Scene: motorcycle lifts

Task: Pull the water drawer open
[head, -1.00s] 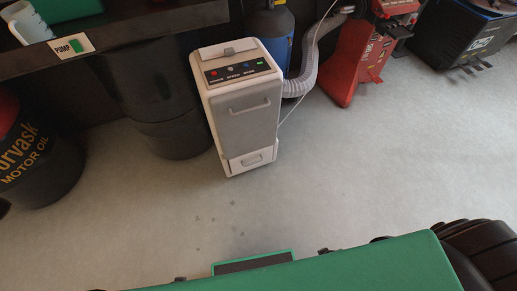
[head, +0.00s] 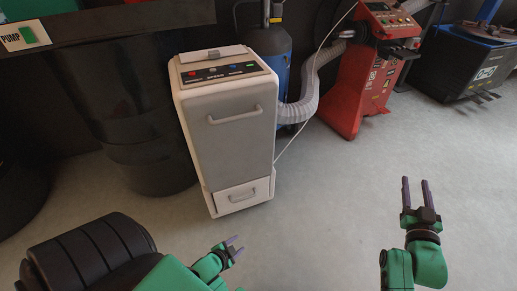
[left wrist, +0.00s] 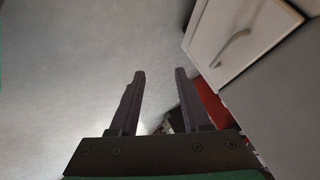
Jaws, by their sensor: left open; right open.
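The water drawer (head: 236,203) is the small white front at the bottom of a tall white and grey cabinet (head: 222,130). It looks flush with the cabinet and has a curved handle (head: 238,196). My left gripper (head: 236,244) is open and empty, below and in front of the drawer, apart from it. In the left wrist view the open fingers (left wrist: 160,73) point over bare floor, with the white drawer front (left wrist: 222,20) and its handle (left wrist: 231,47) at upper right. My right gripper (head: 415,180) is open and empty, well right of the cabinet.
A larger handle (head: 235,117) sits on the grey upper panel. A grey corrugated hose (head: 310,95) and a red machine (head: 365,75) stand to the right. A dark barrel (head: 140,140) stands close on the left. The floor (head: 320,215) before the cabinet is clear.

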